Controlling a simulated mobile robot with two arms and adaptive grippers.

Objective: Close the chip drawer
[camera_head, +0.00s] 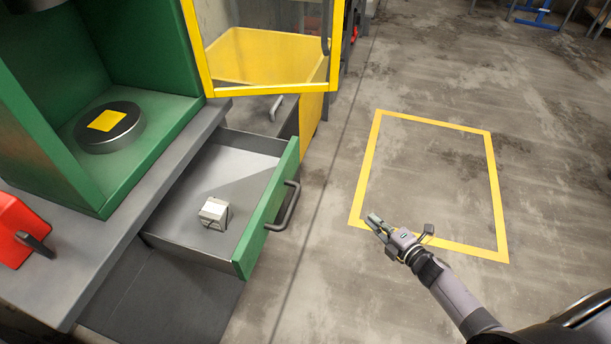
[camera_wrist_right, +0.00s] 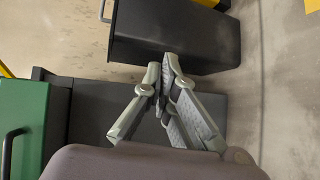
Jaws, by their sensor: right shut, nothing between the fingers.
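The chip drawer (camera_head: 265,215) has a green front with a dark bar handle (camera_head: 284,206). It stands pulled out from under the grey bench, its tray open to view. A small pale block (camera_head: 214,212) lies inside it. My right gripper (camera_head: 374,221) is shut and empty, out to the right of the drawer front and apart from it. In the right wrist view the fingertips (camera_wrist_right: 166,72) are together in front of dark grey surfaces. A green panel with a dark handle (camera_wrist_right: 12,150) shows at the left there; I cannot tell whether it is the drawer front. My left gripper is out of view.
A green machine housing (camera_head: 150,95) with a round dark plate (camera_head: 108,127) stands on the bench (camera_head: 60,270). A yellow-framed door (camera_head: 265,88) and a yellow bin (camera_head: 262,52) are behind the drawer.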

